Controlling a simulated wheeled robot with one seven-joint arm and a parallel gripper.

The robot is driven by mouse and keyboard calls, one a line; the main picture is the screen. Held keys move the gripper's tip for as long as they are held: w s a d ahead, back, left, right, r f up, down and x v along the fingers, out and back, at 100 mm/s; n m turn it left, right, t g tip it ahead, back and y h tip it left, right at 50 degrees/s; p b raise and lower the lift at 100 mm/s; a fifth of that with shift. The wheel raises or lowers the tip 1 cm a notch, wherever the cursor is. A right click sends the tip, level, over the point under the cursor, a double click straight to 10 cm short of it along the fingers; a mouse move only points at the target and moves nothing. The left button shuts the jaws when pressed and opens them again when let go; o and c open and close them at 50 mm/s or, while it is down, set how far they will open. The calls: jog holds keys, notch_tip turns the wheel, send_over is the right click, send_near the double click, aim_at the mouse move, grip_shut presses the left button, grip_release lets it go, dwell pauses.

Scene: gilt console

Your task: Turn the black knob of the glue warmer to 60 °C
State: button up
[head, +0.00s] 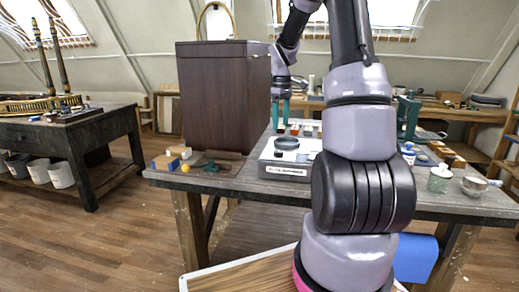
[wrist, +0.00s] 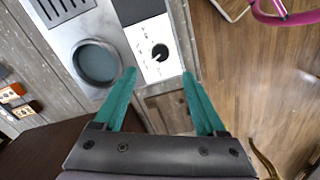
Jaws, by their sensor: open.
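The glue warmer (head: 270,169) is a silvery box with a round dark well on top, standing on the grey workbench. In the wrist view the warmer (wrist: 72,24) shows its round well, a slotted grille and a white dial plate. The black knob (wrist: 160,53) sits on that plate with a light pointer mark; the printed scale is too small to read. My gripper (wrist: 159,73) is open and empty, its teal fingers spread to either side below the knob in the picture, not touching it. In the head view my gripper (head: 280,125) points down above the warmer; the knob cannot be made out there.
A tall dark wooden cabinet (head: 224,97) stands on the bench left of the warmer. Blocks and a yellow ball (head: 185,168) lie at the bench's left. A glass jar (head: 439,179) and a metal pot (head: 474,186) stand at the right. Wooden floor lies beyond the bench edge.

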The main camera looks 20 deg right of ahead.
aim_at(279, 151)
notch_tip(279, 151, down, 11)
jog(key=shift+w+a+f, duration=0.1)
jog(key=shift+w+a, duration=0.05)
dwell(0.4)
grip_shut()
